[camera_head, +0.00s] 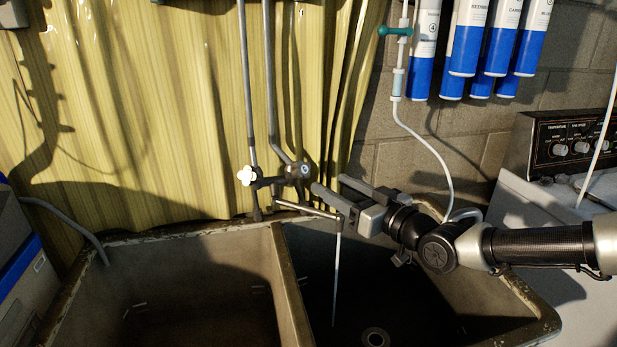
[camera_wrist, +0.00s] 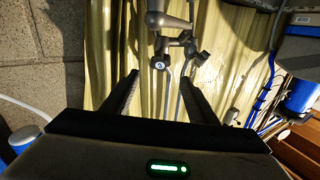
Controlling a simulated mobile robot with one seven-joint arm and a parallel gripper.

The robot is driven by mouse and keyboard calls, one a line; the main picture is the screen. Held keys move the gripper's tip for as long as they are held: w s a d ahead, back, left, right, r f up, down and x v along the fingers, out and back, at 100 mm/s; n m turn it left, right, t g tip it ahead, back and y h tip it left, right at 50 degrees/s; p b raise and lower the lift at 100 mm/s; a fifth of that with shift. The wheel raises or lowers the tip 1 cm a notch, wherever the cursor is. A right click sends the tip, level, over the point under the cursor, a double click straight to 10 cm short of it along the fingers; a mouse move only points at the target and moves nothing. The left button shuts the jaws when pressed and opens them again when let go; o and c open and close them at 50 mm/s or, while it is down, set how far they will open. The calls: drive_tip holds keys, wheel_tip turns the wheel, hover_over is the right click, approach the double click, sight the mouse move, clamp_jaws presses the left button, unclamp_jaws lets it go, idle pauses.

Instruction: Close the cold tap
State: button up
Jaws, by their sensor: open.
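The dark tap knob with a blue-marked centre (camera_head: 304,170), apparently the cold tap, is mounted on a pipe above the sink. It also shows in the wrist view (camera_wrist: 159,64), just beyond and between my fingertips. My gripper (camera_head: 327,184) is open and empty, its fingers pointing left toward this knob, with a small gap visible. The wrist view shows both fingers apart (camera_wrist: 160,77). A second knob, white in the head view (camera_head: 247,176), sits to the left. The spout (camera_head: 308,210) runs below, and a thin stream of water (camera_head: 336,270) falls from it.
A double-basin sink (camera_head: 282,280) lies below, with a drain (camera_head: 375,338) in the right basin. Vertical pipes (camera_head: 268,80) rise above the taps before a yellow curtain (camera_head: 170,100). Blue-and-white filter cartridges (camera_head: 470,40) hang at upper right. A washing machine (camera_head: 570,180) stands right.

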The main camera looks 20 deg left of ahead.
sight(304, 169)
drive_tip(key=b+x, duration=0.1)
drive_tip(key=x, duration=0.8)
drive_tip(key=shift+w+a+r+b, duration=0.1)
drive_tip(key=shift+w+a+b, duration=0.05)
drive_tip(key=shift+a+b, duration=0.15)
drive_tip(key=c, duration=1.1)
drive_tip(key=shift+o, duration=0.2)
drive_tip(key=shift+m+t+h, duration=0.3)
drive_tip(key=shift+m, duration=0.7)
drive_tip(key=m+t+h, duration=0.1)
drive_tip(key=m, duration=0.1)
drive_tip(key=shift+m, duration=0.3)
drive_tip(key=o, duration=1.1)
drive_tip(key=shift+c, duration=0.2)
drive_tip(key=shift+s+d, duration=0.1)
drive_tip(key=shift+s, duration=0.1)
